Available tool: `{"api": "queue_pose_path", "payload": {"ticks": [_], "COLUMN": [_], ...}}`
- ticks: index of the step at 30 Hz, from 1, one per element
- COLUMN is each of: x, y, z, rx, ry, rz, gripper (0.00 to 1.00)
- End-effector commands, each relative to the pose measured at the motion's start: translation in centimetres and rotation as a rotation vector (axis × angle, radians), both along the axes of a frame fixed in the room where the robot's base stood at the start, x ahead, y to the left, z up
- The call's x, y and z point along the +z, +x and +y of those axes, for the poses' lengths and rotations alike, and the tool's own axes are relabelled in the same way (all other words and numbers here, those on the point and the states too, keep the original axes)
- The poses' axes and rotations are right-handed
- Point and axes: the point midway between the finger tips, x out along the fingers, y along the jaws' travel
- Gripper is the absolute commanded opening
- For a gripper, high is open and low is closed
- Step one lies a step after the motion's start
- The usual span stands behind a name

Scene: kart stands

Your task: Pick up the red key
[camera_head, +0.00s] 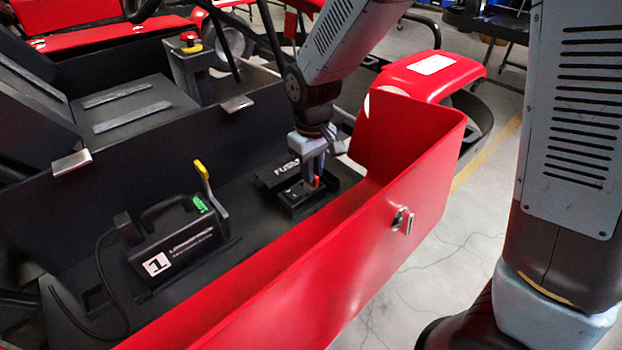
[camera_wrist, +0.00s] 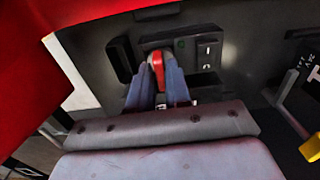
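The red key (camera_head: 316,181) stands in a black switch box (camera_head: 287,170) on the floor of the red-walled kart compartment. It also shows in the wrist view (camera_wrist: 157,66), in the black panel. My gripper (camera_head: 314,176) points down at the box from above. In the wrist view its two blue-grey fingers (camera_wrist: 158,78) lie close on either side of the key, with no clear gap seen. It looks shut on the key. The fingers hide part of the key, and its lower end is out of sight in the box.
A black battery unit (camera_head: 178,240) with a yellow-tipped lever (camera_head: 203,172) stands to the left. A red side wall (camera_head: 330,265) with a latch runs along the front. A red emergency button (camera_head: 190,38) is at the back. The compartment floor between the units is clear.

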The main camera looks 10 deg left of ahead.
Motion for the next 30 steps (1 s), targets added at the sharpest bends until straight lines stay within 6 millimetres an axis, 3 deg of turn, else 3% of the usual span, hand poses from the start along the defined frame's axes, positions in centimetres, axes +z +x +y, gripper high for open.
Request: {"api": "queue_pose_path", "payload": {"ticks": [5, 20, 30], "x": [0.0, 0.5, 6.0], "y": [0.0, 0.1, 0.1], "z": [0.0, 0.0, 0.0], "rx": [0.000, 0.000, -0.002], "ry": [0.000, 0.002, 0.004], "rz": [0.000, -0.001, -0.003], "gripper": [0.00, 0.00, 0.00]}}
